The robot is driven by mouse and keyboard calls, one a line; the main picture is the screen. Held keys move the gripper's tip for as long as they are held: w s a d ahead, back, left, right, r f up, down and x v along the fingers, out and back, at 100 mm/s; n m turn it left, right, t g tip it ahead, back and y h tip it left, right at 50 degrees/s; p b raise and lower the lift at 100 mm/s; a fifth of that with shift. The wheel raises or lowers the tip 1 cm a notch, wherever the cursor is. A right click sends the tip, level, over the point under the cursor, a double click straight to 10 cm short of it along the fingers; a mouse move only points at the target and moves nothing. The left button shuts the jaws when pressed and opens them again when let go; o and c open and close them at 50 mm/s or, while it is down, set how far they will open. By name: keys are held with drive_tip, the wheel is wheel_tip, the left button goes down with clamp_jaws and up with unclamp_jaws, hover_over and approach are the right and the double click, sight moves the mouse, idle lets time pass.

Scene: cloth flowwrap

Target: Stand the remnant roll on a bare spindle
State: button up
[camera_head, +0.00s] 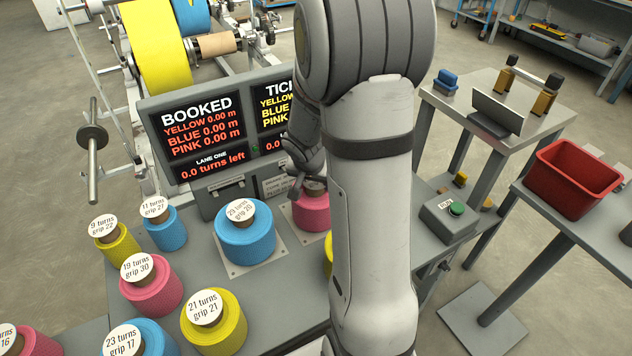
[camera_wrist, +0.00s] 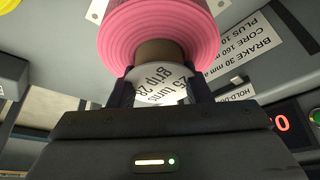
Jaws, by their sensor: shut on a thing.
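My gripper (camera_wrist: 160,95) is shut on the brown core of a pink roll (camera_wrist: 158,30). In the head view the pink roll (camera_head: 311,213) is upright beside the lit board, partly hidden by my arm. It is over or on a pale square plate; I cannot tell whether it touches. A blue roll (camera_head: 245,236) labelled 29 turns stands on a similar plate (camera_head: 233,270) to its left. No bare spindle shows clearly.
Several labelled rolls crowd the bench's left part, including a yellow one (camera_head: 214,322) and a pink one (camera_head: 150,288). A yellow roll (camera_head: 328,258) is mostly behind my arm. The board (camera_head: 210,130) stands behind. A green-button box (camera_head: 448,216) and red bin (camera_head: 575,178) are right.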

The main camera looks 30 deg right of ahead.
drive_tip(key=o, duration=1.3)
drive_tip(key=shift+p+v, duration=1.45)
drive_tip(key=shift+v, duration=4.6)
